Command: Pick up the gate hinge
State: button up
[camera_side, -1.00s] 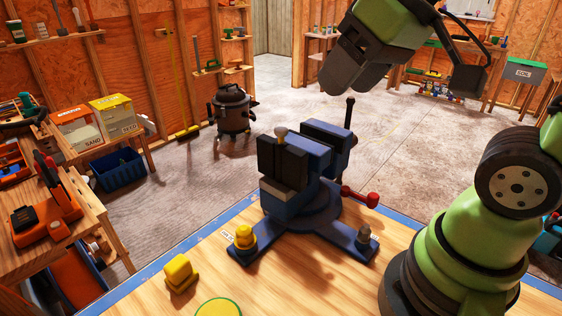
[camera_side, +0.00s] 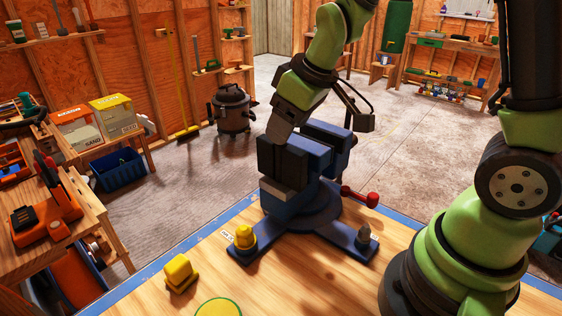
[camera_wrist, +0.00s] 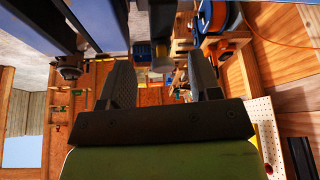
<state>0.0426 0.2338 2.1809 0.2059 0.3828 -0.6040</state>
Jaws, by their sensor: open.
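My gripper (camera_side: 279,135) reaches down to the top of the jaws of a blue vise (camera_side: 325,145) in the side view. It covers the spot where a tan, round-topped piece stuck up from the jaws a second ago. I cannot tell whether that piece is the gate hinge, and nothing else in view is clearly one. In the wrist view my gripper (camera_wrist: 160,62) has its two dark fingers apart. I cannot make out anything held between them. Whether the fingers touch the vise or the piece is hidden.
The vise stands on a wooden bench (camera_side: 310,285). A yellow knob (camera_side: 244,236) and a grey knob (camera_side: 363,234) sit on its feet. A yellow block (camera_side: 180,272) and a green-rimmed yellow disc (camera_side: 219,308) lie nearby. A red-ended handle (camera_side: 371,199) juts right.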

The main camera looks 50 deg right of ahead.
aim_at(281, 162)
jog(key=shift+x, duration=1.55)
jog(key=shift+a, duration=0.1)
jog(key=shift+c, duration=0.2)
grip_shut()
